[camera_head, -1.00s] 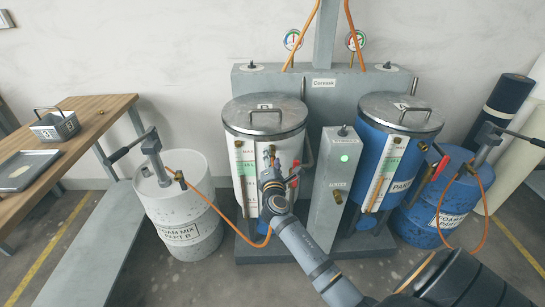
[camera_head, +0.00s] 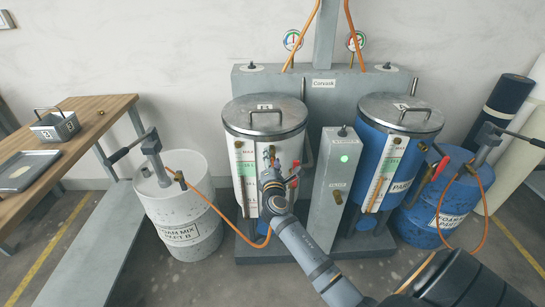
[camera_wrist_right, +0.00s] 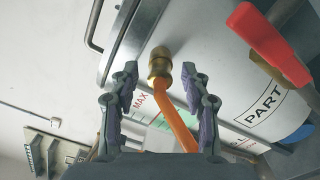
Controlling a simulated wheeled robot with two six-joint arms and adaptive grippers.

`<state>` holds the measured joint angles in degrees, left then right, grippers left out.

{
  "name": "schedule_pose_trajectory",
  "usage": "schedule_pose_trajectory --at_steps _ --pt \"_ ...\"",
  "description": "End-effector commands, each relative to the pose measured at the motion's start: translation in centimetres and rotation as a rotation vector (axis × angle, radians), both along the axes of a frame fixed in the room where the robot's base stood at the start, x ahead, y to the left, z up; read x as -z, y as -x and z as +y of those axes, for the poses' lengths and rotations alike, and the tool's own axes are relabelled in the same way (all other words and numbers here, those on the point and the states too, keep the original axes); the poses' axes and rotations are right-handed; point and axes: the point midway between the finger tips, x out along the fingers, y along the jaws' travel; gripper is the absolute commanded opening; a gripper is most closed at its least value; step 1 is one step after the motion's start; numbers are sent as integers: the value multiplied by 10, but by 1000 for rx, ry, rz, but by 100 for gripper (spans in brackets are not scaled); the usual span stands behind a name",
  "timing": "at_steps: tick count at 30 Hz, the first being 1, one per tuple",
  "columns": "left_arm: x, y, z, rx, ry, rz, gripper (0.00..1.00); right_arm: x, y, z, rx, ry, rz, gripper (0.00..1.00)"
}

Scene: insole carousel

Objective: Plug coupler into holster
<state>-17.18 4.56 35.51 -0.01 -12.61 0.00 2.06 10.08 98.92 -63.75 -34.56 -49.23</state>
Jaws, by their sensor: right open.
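A brass coupler (camera_wrist_right: 160,62) on an orange hose (camera_wrist_right: 180,120) shows in the right wrist view, in front of the white tank (camera_wrist_right: 215,45). My right gripper (camera_wrist_right: 158,85) is open, with one finger on either side of the coupler and hose. I see a gap between each finger and the brass. In the head view the right gripper (camera_head: 272,180) is in front of the white tank (camera_head: 240,150), largely covering the coupler. I cannot make out a holster clearly, nor whether the coupler is seated in one. My left gripper is out of view.
A red lever (camera_wrist_right: 262,38) is close to the gripper's right. A grey column (camera_head: 325,205) with a green light and the blue tank (camera_head: 405,145) stand to the right. A white drum (camera_head: 185,215) with pump and orange hose stands left; a blue drum (camera_head: 430,215) stands right.

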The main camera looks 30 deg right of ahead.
Motion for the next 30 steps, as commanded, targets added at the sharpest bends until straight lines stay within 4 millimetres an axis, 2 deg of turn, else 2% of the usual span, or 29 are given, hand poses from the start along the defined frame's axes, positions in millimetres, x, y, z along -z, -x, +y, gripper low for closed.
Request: schedule_pose_trajectory --at_steps 6,7,17,30 --pt "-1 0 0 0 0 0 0 0 0 0 0 0 0 47" --pt "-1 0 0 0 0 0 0 0 0 0 0 0 0 44" --pt "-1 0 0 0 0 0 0 0 0 0 0 0 0 0" --pt "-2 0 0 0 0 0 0 0 5 3 -1 1 1 0"
